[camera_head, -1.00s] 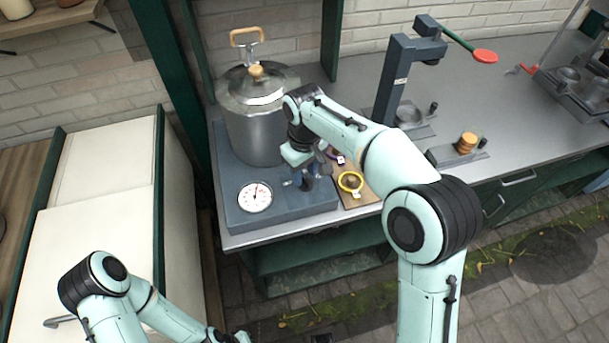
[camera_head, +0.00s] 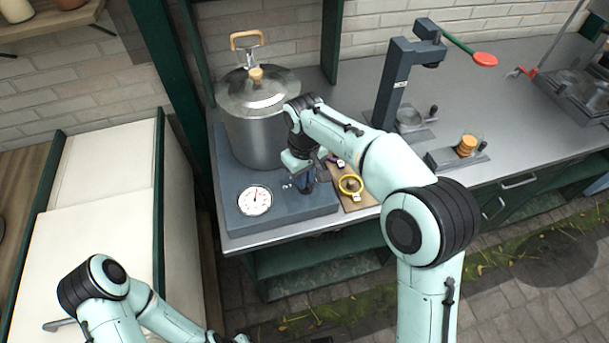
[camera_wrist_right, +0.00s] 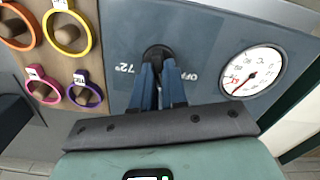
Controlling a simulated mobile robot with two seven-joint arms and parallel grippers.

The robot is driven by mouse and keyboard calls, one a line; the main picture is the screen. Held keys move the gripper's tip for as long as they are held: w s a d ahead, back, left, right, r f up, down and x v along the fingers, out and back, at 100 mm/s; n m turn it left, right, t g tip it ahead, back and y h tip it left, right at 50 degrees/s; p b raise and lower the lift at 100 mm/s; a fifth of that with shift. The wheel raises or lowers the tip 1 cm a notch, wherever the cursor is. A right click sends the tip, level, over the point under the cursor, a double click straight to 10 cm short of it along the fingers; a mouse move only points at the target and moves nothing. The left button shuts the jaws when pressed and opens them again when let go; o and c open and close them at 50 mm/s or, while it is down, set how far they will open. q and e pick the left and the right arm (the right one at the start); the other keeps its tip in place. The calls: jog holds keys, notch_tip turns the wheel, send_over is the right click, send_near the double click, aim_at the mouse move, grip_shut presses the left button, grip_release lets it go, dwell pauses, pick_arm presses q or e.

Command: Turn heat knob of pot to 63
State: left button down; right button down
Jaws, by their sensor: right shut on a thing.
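The large metal pot (camera_head: 258,130) with a lid stands on a dark grey heating base (camera_head: 285,212) on the counter. A round white dial with a red needle (camera_head: 255,200) sits on the base's front left; it also shows at the right of the right wrist view (camera_wrist_right: 252,71). My right gripper (camera_wrist_right: 159,66) is shut on the dark heat knob (camera_wrist_right: 157,53), between the markings "72°" and "OFF". In the head view my right gripper (camera_head: 306,184) is at the base's front right and hides the knob. My left arm is at the lower left; its fingertips are not visible.
A wooden board (camera_head: 358,194) with several coloured rings lies right of the base; a yellow ring (camera_head: 350,184) is nearest the front. A dark press stand (camera_head: 390,85) with a red-ended lever stands further right. A cream cabinet (camera_head: 100,190) is at the left.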

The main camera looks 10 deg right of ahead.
jog(key=m+p, duration=0.1)
jog(key=m, duration=0.3)
jog(key=shift+r, duration=0.1)
pick_arm(q)
jog(key=shift+w+r+p, duration=0.3)
jog(key=shift+w+r, duration=0.1)
jog(key=shift+r, duration=0.3)
jog(key=shift+w+r+p, duration=0.25)
jog(key=shift+w+r, duration=0.15)
jog(key=shift+r, duration=0.25)
pick_arm(e)
jog(key=shift+d+m, duration=0.15)
jog(key=shift+m, duration=2.05)
jog(key=c, duration=1.2)
grip_release()
jog(key=shift+o, duration=0.2)
